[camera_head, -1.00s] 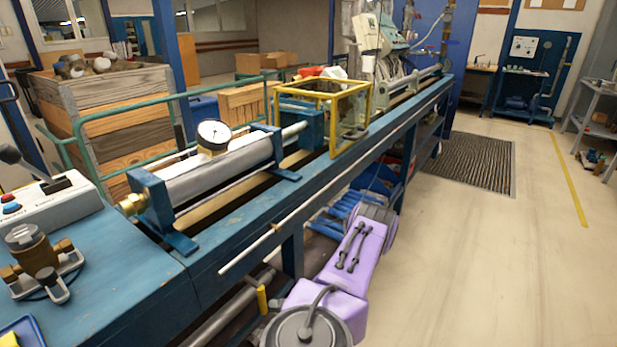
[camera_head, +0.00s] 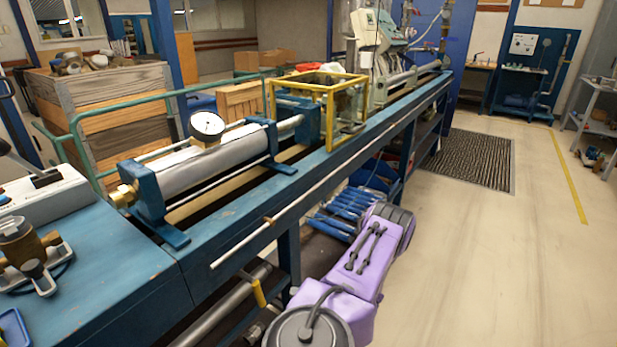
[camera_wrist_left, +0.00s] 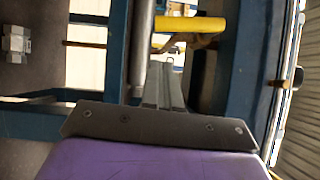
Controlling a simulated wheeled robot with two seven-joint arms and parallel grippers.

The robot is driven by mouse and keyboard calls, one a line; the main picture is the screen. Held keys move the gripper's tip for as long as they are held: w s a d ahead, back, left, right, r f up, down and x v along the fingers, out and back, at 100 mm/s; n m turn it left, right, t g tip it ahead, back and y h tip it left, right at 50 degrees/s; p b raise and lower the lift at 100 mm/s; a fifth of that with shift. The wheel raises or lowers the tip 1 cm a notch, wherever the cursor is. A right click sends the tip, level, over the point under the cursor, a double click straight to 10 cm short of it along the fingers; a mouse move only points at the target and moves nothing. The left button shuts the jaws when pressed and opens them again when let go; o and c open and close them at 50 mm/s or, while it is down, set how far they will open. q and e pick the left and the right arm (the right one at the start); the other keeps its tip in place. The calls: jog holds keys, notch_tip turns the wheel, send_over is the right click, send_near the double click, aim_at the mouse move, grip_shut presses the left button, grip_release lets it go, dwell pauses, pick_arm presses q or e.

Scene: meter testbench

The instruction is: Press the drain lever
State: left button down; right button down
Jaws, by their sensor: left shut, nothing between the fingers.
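The drain lever is the yellow handle (camera_head: 259,292) below the front rail of the blue bench, beside a grey pipe. It also shows in the left wrist view as a yellow bar (camera_wrist_left: 190,25) near the top. My left gripper (camera_wrist_left: 171,75) is shut and empty, its fingers pointing toward the lever. The fingertips look apart from it, though the exact gap is hard to judge. In the head view my purple left arm is right of the lever, and its fingertips cannot be made out. My right gripper is not in view.
The blue bench (camera_head: 225,228) runs back to the right, with a long white rod (camera_head: 318,183) along its front. A pressure gauge (camera_head: 207,126) and a yellow frame (camera_head: 331,118) stand on it. Blue parts (camera_head: 345,207) lie below.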

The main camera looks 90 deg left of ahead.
pick_arm(q)
jog(key=shift+w+d+r+b, duration=0.1)
jog(key=shift+w+d+b, duration=0.1)
jog(key=shift+w, duration=0.75)
jog(key=shift+w+d+f+b, duration=0.1)
jog(key=shift+w+b, duration=0.05)
jog(key=shift+w, duration=0.85)
jog(key=shift+w+d+r+b, duration=0.1)
jog(key=shift+w+b, duration=0.1)
jog(key=shift+w, duration=0.75)
